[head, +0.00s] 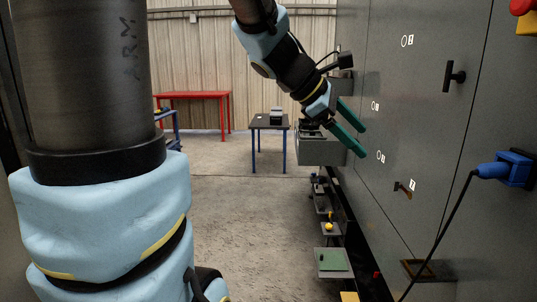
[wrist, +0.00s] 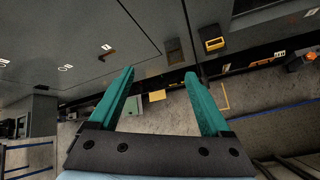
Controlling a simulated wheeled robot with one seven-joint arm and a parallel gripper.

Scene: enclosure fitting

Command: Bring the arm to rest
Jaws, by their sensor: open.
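My gripper (head: 355,129) is at the end of my raised arm, in front of the grey enclosure (head: 392,75) at upper middle right in the head view. Its two green fingers are spread apart with nothing between them. In the wrist view my gripper (wrist: 160,85) also shows open and empty, with floor and the enclosure's lower edge beyond the fingertips. Whether the fingers touch the enclosure cannot be told from the head view; a gap seems to show in the wrist view.
The enclosure carries a black handle (head: 454,75), a lower handle (head: 403,189) and a blue plug (head: 505,168) with a hanging cable. Small platforms (head: 333,262) stand along its foot. A dark table (head: 269,122) and a red table (head: 194,95) stand behind. The floor (head: 255,215) at left is clear.

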